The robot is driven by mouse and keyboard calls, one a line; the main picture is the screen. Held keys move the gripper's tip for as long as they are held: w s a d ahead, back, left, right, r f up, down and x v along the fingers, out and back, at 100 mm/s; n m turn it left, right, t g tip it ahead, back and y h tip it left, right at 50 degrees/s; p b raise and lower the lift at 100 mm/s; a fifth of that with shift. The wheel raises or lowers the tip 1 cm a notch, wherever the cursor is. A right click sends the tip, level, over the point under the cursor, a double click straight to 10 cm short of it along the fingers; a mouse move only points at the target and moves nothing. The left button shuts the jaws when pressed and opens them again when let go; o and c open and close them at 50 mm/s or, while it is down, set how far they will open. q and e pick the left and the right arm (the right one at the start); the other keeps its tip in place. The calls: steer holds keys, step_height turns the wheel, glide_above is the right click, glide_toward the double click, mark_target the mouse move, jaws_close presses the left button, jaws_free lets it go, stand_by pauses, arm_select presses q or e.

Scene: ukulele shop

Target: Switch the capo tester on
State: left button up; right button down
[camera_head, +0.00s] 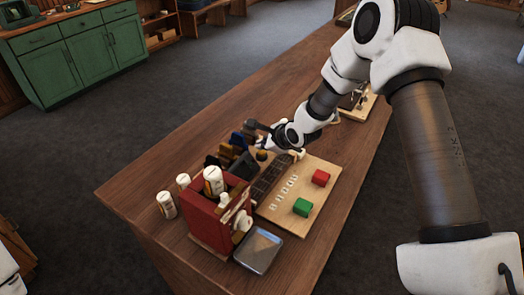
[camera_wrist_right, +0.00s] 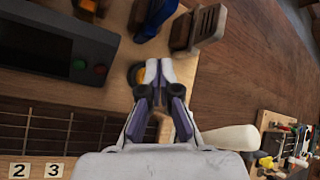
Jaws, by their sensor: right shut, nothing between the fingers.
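The capo tester seems to be the wooden board with a dark fretboard (camera_head: 272,178) and number tiles; I cannot be certain which parts belong to it. In the right wrist view a dark grey unit (camera_wrist_right: 60,40) with a screen and small red and green round spots stands beside the fretboard (camera_wrist_right: 60,128). My left gripper is out of view.
A red box (camera_head: 208,222) with a white knob and a grey tray (camera_head: 258,250) stand at the near end. White containers (camera_head: 166,205) stand left. The tabletop (camera_head: 220,115) is clear at far left.

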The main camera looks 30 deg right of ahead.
mark_target(263, 152)
steer(key=shift+f+b, duration=0.3)
steer(key=shift+f, duration=0.2)
steer(key=shift+r+p, duration=0.4)
steer(key=shift+r, duration=0.2)
step_height(263, 152, up, 6)
steer(key=p, duration=0.5)
